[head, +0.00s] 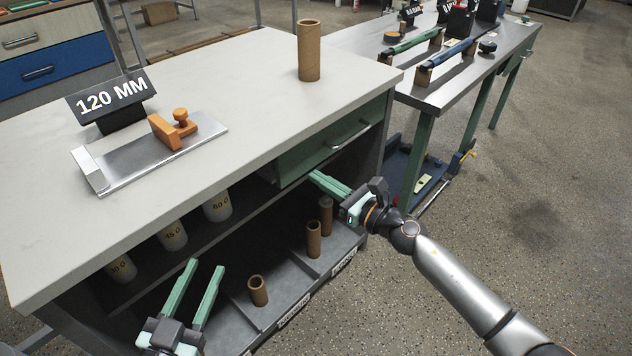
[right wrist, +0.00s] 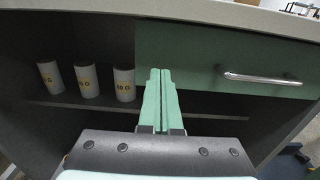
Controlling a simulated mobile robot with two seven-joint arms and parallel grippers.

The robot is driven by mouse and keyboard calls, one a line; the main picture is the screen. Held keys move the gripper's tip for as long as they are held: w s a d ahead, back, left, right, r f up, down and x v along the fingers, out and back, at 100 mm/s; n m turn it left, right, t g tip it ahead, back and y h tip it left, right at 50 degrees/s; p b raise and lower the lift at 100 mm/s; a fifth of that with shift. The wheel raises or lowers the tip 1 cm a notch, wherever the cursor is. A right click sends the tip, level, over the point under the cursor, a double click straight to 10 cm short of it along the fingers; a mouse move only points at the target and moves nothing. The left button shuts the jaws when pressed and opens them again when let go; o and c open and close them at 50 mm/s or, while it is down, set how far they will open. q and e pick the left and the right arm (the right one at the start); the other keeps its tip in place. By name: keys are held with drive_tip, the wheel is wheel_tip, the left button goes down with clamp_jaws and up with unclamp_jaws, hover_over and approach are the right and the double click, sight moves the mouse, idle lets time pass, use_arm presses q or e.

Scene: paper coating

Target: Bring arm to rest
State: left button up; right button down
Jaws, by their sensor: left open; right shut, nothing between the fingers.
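My right gripper (head: 328,183) is shut and empty, in front of the bench's green drawer (head: 335,140). In the right wrist view its two green fingers (right wrist: 161,75) lie side by side, pointing at the drawer front; I cannot tell whether they touch it. My left gripper (head: 207,270) is at the lower left of the head view. Its two green fingers stand apart with nothing between them, in front of the open shelves.
Brown tubes (head: 258,290) stand in the lower divided tray. On the bench top (head: 240,80) are a 120 MM sign (head: 112,97), a metal plate with an orange block (head: 172,128) and a tube (head: 309,50). Floor is free at right.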

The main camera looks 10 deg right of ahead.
use_arm(q)
drive_tip(key=shift+w+r, duration=0.2)
drive_tip(key=shift+r, duration=0.15)
use_arm(e)
drive_tip(key=v, duration=0.8)
drive_tip(key=shift+s+d, duration=0.25)
drive_tip(key=shift+d, duration=0.05)
